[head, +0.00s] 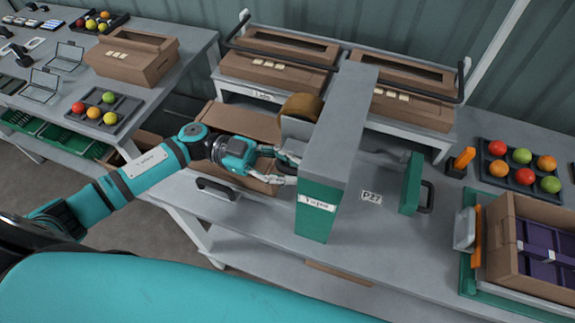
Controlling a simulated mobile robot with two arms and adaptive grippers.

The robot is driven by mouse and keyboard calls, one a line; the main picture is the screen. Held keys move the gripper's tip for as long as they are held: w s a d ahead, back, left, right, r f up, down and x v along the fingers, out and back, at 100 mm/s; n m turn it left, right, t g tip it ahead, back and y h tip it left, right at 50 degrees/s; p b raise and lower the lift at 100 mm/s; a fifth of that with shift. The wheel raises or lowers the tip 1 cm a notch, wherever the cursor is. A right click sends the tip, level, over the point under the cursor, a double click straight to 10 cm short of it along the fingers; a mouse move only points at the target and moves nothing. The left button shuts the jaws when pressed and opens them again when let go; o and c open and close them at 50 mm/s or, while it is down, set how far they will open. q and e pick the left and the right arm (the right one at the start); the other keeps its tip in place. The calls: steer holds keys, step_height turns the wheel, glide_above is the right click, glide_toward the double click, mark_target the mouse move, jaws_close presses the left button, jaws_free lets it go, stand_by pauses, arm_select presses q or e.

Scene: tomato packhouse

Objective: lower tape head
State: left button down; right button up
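The taping machine (345,130) is a grey arch with green legs on the grey bench. Its brown tape roll (300,107) sits on the tape head (297,128) on the arch's left side. A brown carton (236,122) lies on the bench at the left of the arch. My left gripper (287,166) is beside the arch, below the tape roll, with its fingers around a dark part (288,159) under the head. Whether the fingers grip this part is too small to tell. My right gripper is not in view.
Cartons (278,60) stand on raised racks behind the arch. At the right are a fruit tray (525,182) and an open carton (500,240) with purple contents. A black handle (216,187) is at the bench's left front.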

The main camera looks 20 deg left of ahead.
arm_select(q)
steer(key=shift+f, duration=0.3)
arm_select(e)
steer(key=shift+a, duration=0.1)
arm_select(q)
steer(key=c, duration=1.4)
jaws_free()
steer(key=shift+s, duration=0.1)
steer(key=shift+o, duration=0.8)
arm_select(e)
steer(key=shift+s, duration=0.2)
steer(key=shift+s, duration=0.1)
arm_select(q)
steer(key=a, duration=1.2)
steer(key=shift+r, duration=0.25)
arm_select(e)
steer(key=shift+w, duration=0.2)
arm_select(q)
steer(key=shift+d, duration=0.1)
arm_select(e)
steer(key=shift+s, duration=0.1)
